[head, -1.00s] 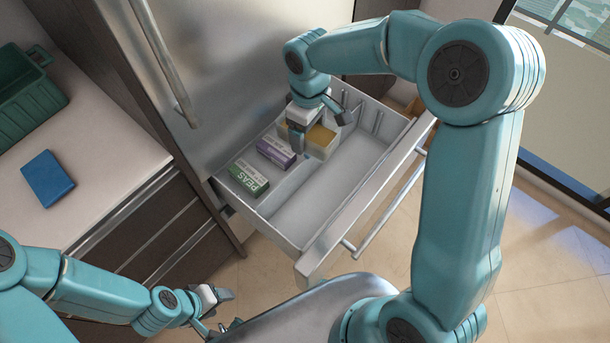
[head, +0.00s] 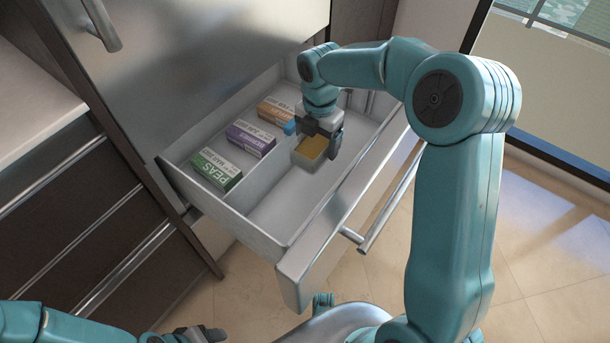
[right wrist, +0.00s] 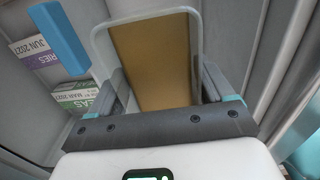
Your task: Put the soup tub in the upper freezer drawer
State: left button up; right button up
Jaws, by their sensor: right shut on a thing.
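The soup tub (head: 312,147) is a pale, squarish tub with a tan-yellow top. My right gripper (head: 322,140) is shut on it, with a finger on each side. The tub (right wrist: 152,60) fills the space between the fingers in the right wrist view. It is over or in the wide right compartment of the open freezer drawer (head: 318,248); I cannot tell whether it touches the floor. My left gripper (head: 203,334) is low at the bottom edge, away from the drawer, and its jaw gap is unclear.
A green peas box (head: 216,170), a purple box (head: 250,138) and an orange box (head: 276,112) lie in the drawer's narrow left compartment. A small blue block (head: 289,128) shows beside the gripper. The right compartment's near part is clear. A counter (head: 30,85) stands left.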

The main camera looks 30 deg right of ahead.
jog(key=b, duration=0.3)
send_over(315, 189)
notch_tip(315, 189, down, 10)
jog(key=r, duration=0.1)
notch_tip(315, 189, down, 7)
jog(key=shift+f+b, duration=0.15)
jog(key=shift+b, duration=0.95)
pick_arm(q)
jog(key=f, duration=0.5)
jog(key=shift+w+a+f, duration=0.3)
jog(key=shift+w+a, duration=0.05)
jog(key=shift+w, duration=0.05)
pick_arm(e)
jog(key=o, duration=0.9)
jog(key=shift+f, duration=0.1)
jog(key=shift+o, duration=1.4)
pick_arm(q)
jog(key=r+p, duration=0.2)
jog(key=p, duration=0.1)
jog(key=r+p, duration=0.1)
jog(key=r, duration=0.1)
jog(key=shift+s+d, duration=0.35)
jog(key=shift+s, duration=0.05)
pick_arm(e)
notch_tip(315, 189, up, 12)
jog(key=shift+r, duration=0.25)
pick_arm(q)
jog(key=shift+p, duration=0.3)
